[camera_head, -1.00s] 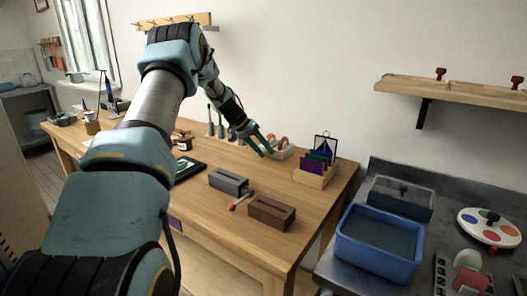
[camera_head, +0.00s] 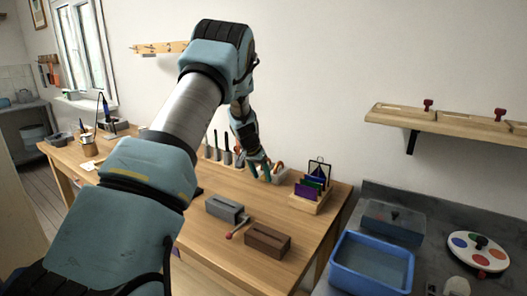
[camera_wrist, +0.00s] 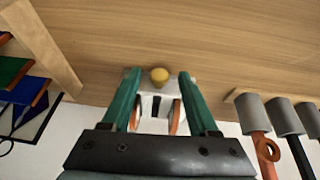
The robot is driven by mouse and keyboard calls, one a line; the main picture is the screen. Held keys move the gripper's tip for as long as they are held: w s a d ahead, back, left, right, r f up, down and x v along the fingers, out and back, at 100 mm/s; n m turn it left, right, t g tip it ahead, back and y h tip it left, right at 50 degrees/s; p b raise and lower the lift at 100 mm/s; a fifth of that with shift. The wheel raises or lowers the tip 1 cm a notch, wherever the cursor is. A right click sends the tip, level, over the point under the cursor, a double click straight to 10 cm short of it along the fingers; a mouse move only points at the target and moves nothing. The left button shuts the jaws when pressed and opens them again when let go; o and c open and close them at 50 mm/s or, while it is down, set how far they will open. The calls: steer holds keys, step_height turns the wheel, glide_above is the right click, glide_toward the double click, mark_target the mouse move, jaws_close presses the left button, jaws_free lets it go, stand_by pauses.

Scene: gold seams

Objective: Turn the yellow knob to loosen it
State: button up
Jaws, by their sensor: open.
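The yellow knob (camera_wrist: 159,75) shows in the wrist view as a small round cap on a white device (camera_wrist: 148,121) with orange round parts at its sides. My gripper (camera_wrist: 159,73) is open, with one green finger on each side of the knob's line. I cannot tell whether the fingertips are level with the knob, and no contact shows. In the head view my gripper (camera_head: 259,170) points down beside the white device (camera_head: 279,177) at the back of the wooden table; the knob cannot be made out there.
A wooden rack with colored panels (camera_head: 310,191) stands right of the device. A grey slotted block (camera_head: 225,208) and a brown block (camera_head: 267,241) lie nearer the front. A blue tub (camera_head: 345,277) is at right.

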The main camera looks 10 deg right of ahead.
steer(key=y+p, duration=0.1)
steer(key=t+p, duration=0.1)
steer(key=p, duration=0.1)
steer(key=t+y+p, duration=0.1)
steer(key=p, duration=0.1)
steer(key=shift+s+d+r+m+y, duration=0.15)
steer(key=shift+s+d+m+y, duration=0.15)
steer(key=shift+s+m, duration=0.1)
steer(key=shift+r+t, duration=0.1)
steer(key=shift+t, duration=0.2)
steer(key=b+v, duration=0.3)
steer(key=v, duration=0.7)
steer(key=shift+s, duration=0.2)
